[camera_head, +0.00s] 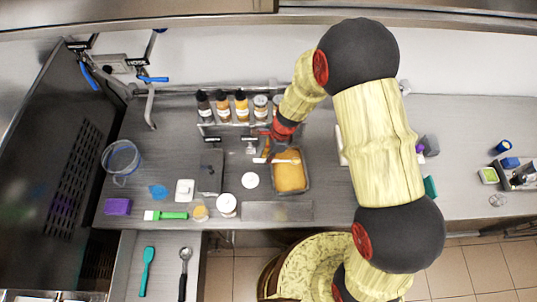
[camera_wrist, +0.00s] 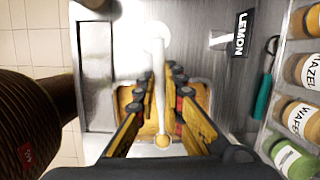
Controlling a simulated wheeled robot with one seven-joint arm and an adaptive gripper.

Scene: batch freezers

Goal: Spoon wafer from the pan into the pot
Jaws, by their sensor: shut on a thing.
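The pan (camera_head: 306,186) is a shallow rectangular tray with golden-brown wafer (camera_head: 290,178) in it. It also shows behind my fingers in the wrist view (camera_wrist: 206,93). My gripper (camera_head: 272,152) is above the pan's back-left part. In the wrist view my gripper (camera_wrist: 160,100) is shut on a thin white spoon (camera_wrist: 159,85), which runs lengthwise between the fingers. Its far end overlaps a white round thing (camera_wrist: 155,32), so the bowl and any load are unclear. A white round vessel (camera_head: 250,180) stands left of the pan; I cannot tell whether it is the pot.
Bottles and jars (camera_head: 240,105) stand in a rack behind the pan. A flat metal strip (camera_head: 277,211) lies in front of the pan.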

